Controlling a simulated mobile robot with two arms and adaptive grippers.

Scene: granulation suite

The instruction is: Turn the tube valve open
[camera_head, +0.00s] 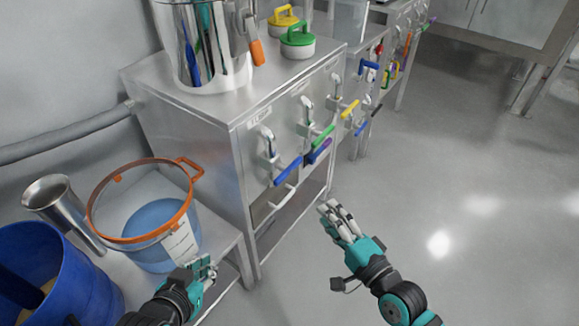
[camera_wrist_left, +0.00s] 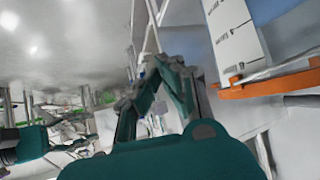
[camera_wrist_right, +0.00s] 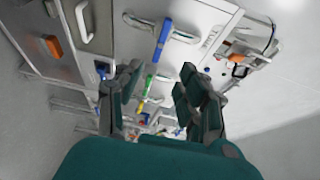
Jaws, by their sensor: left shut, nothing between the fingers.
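Several lever valves with coloured handles line the front of the steel cabinet (camera_head: 190,140). I cannot tell which one is the tube valve. The nearest has a blue handle (camera_head: 288,170), followed by a green handle (camera_head: 323,137) and a yellow handle (camera_head: 350,109). The right wrist view shows a blue handle (camera_wrist_right: 162,42) ahead, between and beyond the fingers. My right gripper (camera_head: 335,210) is open and empty, in front of the cabinet and apart from the handles. My left gripper (camera_head: 207,268) is shut and empty, beside the orange-rimmed bucket.
The clear bucket with an orange rim (camera_head: 147,240) stands on a low shelf, beside a steel cylinder (camera_head: 58,203) and a blue bin (camera_head: 85,290). A steel vessel (camera_head: 205,70) and green-lidded jar (camera_head: 298,40) stand on the cabinet. The floor at right is clear.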

